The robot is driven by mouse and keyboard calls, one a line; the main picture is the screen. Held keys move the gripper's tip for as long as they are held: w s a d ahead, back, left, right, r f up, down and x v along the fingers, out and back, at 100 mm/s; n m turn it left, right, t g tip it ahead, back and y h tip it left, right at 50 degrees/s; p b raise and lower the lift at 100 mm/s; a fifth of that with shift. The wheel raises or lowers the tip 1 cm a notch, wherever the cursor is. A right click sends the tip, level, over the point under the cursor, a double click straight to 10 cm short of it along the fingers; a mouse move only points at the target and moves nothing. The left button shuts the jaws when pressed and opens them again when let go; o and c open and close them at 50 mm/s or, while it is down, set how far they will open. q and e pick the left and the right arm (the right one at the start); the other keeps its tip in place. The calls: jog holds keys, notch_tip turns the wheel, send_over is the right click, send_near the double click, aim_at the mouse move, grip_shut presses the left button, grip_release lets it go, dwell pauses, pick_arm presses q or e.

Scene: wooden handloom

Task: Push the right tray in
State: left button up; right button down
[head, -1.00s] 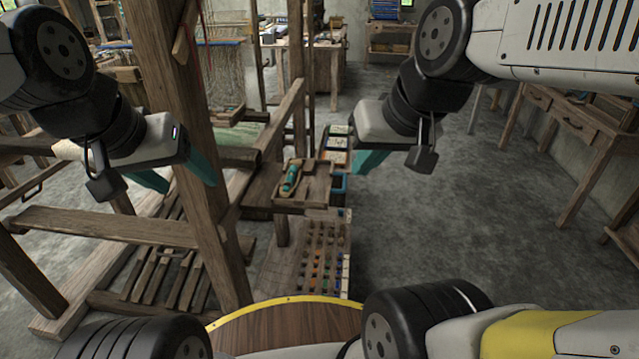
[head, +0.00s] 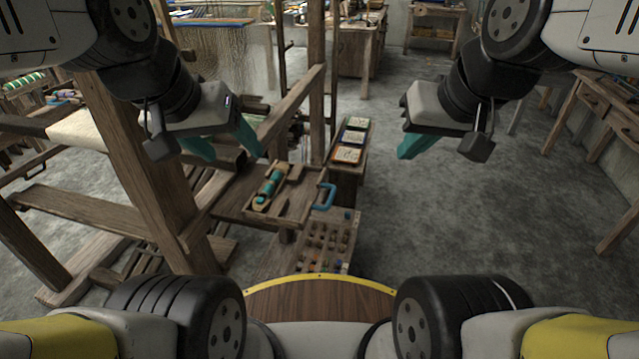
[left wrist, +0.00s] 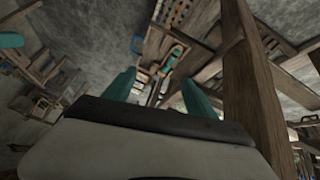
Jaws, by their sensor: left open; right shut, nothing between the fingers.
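The right tray (head: 297,207) is a wooden tray at the loom's right side, in the middle of the head view. A wooden shuttle with teal yarn (head: 269,188) lies in it. A blue handle (head: 325,197) stands at its right end. The shuttle (left wrist: 172,57) also shows in the left wrist view. My left gripper (head: 225,150) is open and empty, above and left of the tray; its two teal fingers (left wrist: 158,92) stand apart in the wrist view. My right gripper (head: 414,146) is shut and empty, to the right of the handle and apart from it.
A loom post (head: 140,170) stands left of the tray, close to my left arm. A peg board (head: 325,243) sits low in front of the tray. A stand with coloured boxes (head: 350,143) is behind it. The floor to the right (head: 440,220) is clear.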

pick_arm(q)
jog(key=shift+w+d, duration=0.1)
jog(key=shift+w, duration=0.05)
jog(key=c, duration=0.6)
jog(key=shift+w+d+m, duration=0.2)
jog(key=shift+w+m, duration=0.15)
jog(key=shift+m, duration=0.05)
jog(key=c, duration=0.4)
jog(key=w+d+m+g, duration=0.1)
jog(key=w, duration=0.1)
jog(key=w+d+m, duration=0.2)
jog(key=w+d+f+m+g, duration=0.1)
jog(key=m, duration=0.1)
jog(key=shift+w+d+g+y, duration=0.2)
jog(key=shift+w+g+y, duration=0.1)
jog(key=shift+w, duration=0.1)
grip_shut()
jog(key=w+d+f+m+g+y, duration=0.1)
jog(key=w+d+f+m+y, duration=0.1)
jog(key=w+d+f+m, duration=0.2)
jog(key=w+d+f+m+g+y, duration=0.1)
jog(key=w+d+f+m, duration=0.4)
jog(key=d+f+m, duration=0.5)
jog(key=d+f+y, duration=0.1)
jog(key=d, duration=0.6)
jog(key=shift+d+m+g, duration=0.15)
jog(key=shift+m+g, duration=0.15)
jog(key=shift+g, duration=0.1)
